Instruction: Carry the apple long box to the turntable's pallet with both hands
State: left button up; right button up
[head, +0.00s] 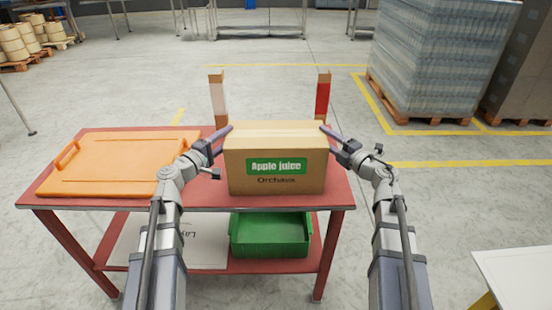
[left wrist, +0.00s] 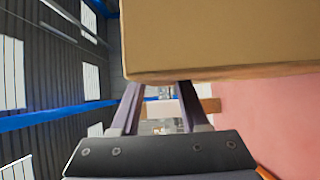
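The apple long box (head: 276,180), a closed tan carton with a green "Apple juice" label, stands upright on the red table (head: 200,202) near its right end. My left gripper (head: 222,138) is at the box's left side and my right gripper (head: 331,138) at its right side, both near the top. In the left wrist view, the two fingers (left wrist: 158,105) are apart with a gap between them, and the box (left wrist: 220,40) fills the upper right, hiding the fingertips. Contact with the box cannot be told. I see no turntable or its pallet.
An orange lid-like panel (head: 118,165) lies on the table's left. A green bin (head: 270,240) and a white sheet (head: 175,242) are on the lower shelf. Two posts (head: 217,100) (head: 322,97) rise behind the box. A wrapped pallet stack (head: 436,60) stands far right. Open floor lies beyond the table.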

pick_arm(q)
grip_shut()
pick_arm(e)
grip_shut()
dwell(0.9)
